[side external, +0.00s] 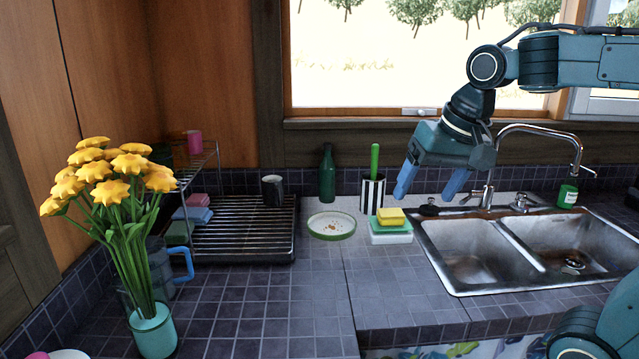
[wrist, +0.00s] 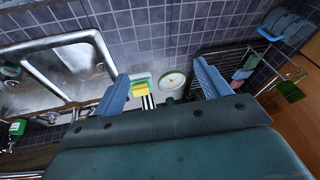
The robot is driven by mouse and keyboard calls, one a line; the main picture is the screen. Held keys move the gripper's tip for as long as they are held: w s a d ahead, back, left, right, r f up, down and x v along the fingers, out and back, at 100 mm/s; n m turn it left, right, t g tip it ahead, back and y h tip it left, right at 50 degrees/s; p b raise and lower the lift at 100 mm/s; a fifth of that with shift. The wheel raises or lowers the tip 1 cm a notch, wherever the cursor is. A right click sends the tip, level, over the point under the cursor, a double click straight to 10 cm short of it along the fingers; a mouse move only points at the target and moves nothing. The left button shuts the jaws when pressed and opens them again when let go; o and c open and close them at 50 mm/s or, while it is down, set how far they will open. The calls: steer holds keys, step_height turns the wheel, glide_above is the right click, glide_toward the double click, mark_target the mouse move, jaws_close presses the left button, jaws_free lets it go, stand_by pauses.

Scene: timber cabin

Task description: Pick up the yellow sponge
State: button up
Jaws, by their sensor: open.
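The yellow sponge (side external: 390,216) lies on top of a stack of a green and a white sponge (side external: 391,232) on the counter, just left of the sink. In the wrist view the yellow sponge (wrist: 141,88) shows beside my left finger, within the gap between the fingers. My gripper (side external: 430,182) is open and empty, above and slightly right of the yellow sponge in the side view. Its two blue fingers also show in the wrist view (wrist: 160,88), spread wide and pointing toward the counter. Nothing touches the yellow sponge from above.
A striped cup (side external: 372,194) with a green handle stands close behind the stack. A plate (side external: 331,226), a green bottle (side external: 327,176) and a drying rack (side external: 245,228) are to the left. The sink (side external: 470,250) and its faucet (side external: 545,130) are right. Tiled counter in front is clear.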

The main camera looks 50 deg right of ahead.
steer(key=w+d+r+m+g, duration=0.1)
steer(key=w+d+m, duration=0.4)
steer(key=w, duration=0.2)
steer(key=m+g, duration=0.3)
steer(key=m, duration=1.2)
glide_above(391, 212)
step_height(391, 212, down, 9)
steer(key=shift+y, duration=0.3)
steer(key=shift+w+a+f, duration=0.1)
steer(key=shift+a+f, duration=0.05)
steer(key=shift+f, duration=4.1)
steer(key=shift+f, duration=0.1)
steer(key=shift+f, duration=2.5)
